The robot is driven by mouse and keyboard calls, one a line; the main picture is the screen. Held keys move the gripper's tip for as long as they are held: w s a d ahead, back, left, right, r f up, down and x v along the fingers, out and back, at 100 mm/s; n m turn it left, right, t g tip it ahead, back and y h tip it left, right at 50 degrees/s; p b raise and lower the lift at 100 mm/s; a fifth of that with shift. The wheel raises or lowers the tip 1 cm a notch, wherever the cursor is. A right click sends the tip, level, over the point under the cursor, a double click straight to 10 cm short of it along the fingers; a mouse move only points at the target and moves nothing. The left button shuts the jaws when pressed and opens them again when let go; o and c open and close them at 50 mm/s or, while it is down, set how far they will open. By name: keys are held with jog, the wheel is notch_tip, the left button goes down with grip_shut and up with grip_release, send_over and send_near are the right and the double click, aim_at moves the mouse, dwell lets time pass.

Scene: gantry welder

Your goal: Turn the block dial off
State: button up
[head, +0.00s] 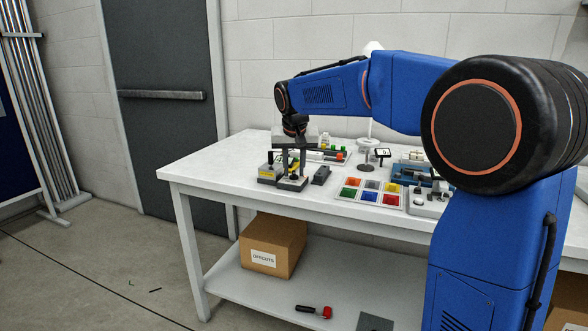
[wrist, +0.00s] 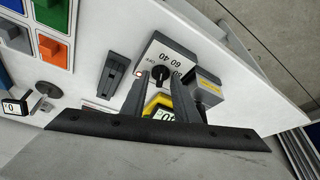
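The block dial (wrist: 172,53) is a small block with a pale face marked OFF, 40, 60 and 80 and a dark knob (wrist: 160,72) on it. It stands near the table's front edge, and in the head view the dial block (head: 291,184) is under my gripper (head: 293,168). In the wrist view my gripper (wrist: 161,77) is open, its two fingers apart with the knob seen between their tips. I cannot tell whether either finger touches the knob. Which mark the knob points at is too small to read surely. A small orange-red light (wrist: 138,73) shows beside the block.
A block with a yellow stripe (wrist: 207,84) and a yellow meter (wrist: 158,103) stand close to the fingers. A dark narrow device (wrist: 113,75) lies on the other side. A panel of coloured squares (head: 369,191) sits to the right on the white table (head: 215,165).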

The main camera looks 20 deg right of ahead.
jog(key=shift+c, duration=0.3)
grip_shut()
jog(key=shift+n, duration=0.3)
jog(key=n, duration=0.1)
jog(key=n+y, duration=0.1)
jog(key=n, duration=0.1)
jog(key=shift+d+y, duration=0.2)
jog(key=shift+y, duration=0.1)
jog(key=shift+d+n+y, duration=0.1)
jog(key=shift+n+y, duration=0.8)
jog(key=shift+n, duration=1.8)
jog(key=shift+o, duration=0.3)
grip_release()
